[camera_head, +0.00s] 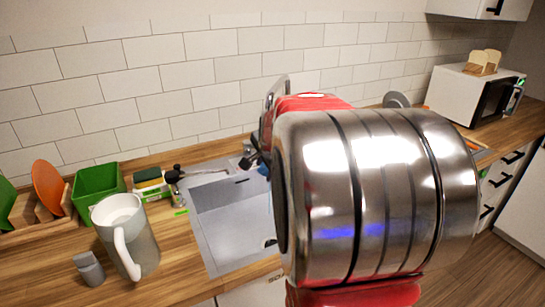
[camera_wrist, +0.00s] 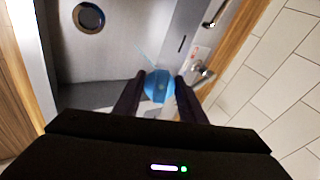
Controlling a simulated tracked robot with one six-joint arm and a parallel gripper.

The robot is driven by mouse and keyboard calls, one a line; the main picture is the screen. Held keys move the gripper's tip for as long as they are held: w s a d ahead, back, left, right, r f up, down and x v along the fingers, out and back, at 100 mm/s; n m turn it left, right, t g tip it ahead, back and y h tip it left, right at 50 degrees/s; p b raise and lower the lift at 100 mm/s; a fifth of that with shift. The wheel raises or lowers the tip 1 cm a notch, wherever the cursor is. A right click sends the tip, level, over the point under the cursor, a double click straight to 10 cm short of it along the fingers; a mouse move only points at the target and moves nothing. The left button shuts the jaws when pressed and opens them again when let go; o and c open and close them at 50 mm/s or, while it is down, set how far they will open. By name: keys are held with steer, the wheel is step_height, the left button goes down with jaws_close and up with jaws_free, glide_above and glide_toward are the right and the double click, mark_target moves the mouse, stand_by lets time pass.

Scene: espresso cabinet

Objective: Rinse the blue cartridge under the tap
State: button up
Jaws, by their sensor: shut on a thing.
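The blue cartridge (camera_wrist: 158,86) is held between the two dark fingers of my gripper (camera_wrist: 157,92) in the wrist view. My gripper is shut on it, over the sink area. The steel sink (camera_wrist: 120,45) shows beyond it with its round drain (camera_wrist: 89,17). In the head view the sink (camera_head: 232,222) lies left of my arm, and a small bit of blue (camera_head: 263,169) shows by my dark fingers (camera_head: 252,160). A shiny metal fitting (camera_wrist: 201,74), perhaps the tap, is just right of the cartridge in the wrist view. I cannot tell whether water is running.
A grey-white jug (camera_head: 143,240) and a small grey object (camera_head: 89,268) stand left of the sink. A green bin (camera_head: 98,182), sponges (camera_head: 150,178) and a rack with an orange plate (camera_head: 47,186) are behind. A microwave (camera_head: 465,92) stands far right. My arm hides much of the counter.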

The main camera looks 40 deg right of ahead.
steer(key=shift+s+a+r, duration=0.4)
steer(key=shift+a+r, duration=0.25)
steer(key=shift+a, duration=0.05)
steer(key=shift+s+a+r, duration=0.4)
steer(key=shift+a+r, duration=0.25)
steer(key=shift+s+a+r, duration=0.4)
steer(key=shift+a+r, duration=0.25)
steer(key=shift+a, duration=0.05)
steer(key=shift+s, duration=0.1)
